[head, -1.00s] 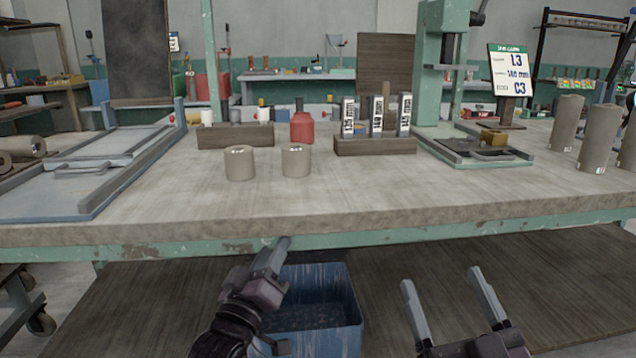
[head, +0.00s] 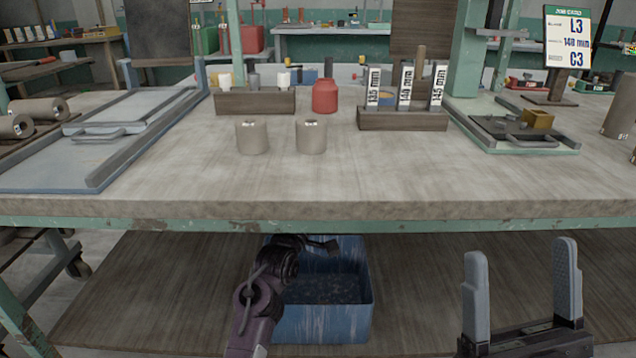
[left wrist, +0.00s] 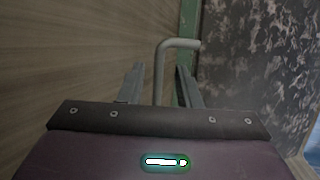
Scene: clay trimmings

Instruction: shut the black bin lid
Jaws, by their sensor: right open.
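A blue bin (head: 323,325) with dark, flecked contents stands under the workbench. I cannot make out a black lid on it in the head view. My left gripper (head: 328,246) is at the bin's far rim, its fingers small and partly hidden by my wrist. In the left wrist view the left gripper (left wrist: 160,80) has its fingers apart, with a grey bent rod (left wrist: 161,65) showing between them; I cannot tell whether they touch it. A dark mottled surface (left wrist: 245,75) lies to the right of the rod. My right gripper (head: 521,250) is open and empty, right of the bin.
The workbench (head: 400,180) overhangs the bin and the brown lower board (head: 150,290). Two clay cylinders (head: 252,136), a red bottle (head: 325,95) and wooden blocks stand on top. The lower board is clear on both sides of the bin.

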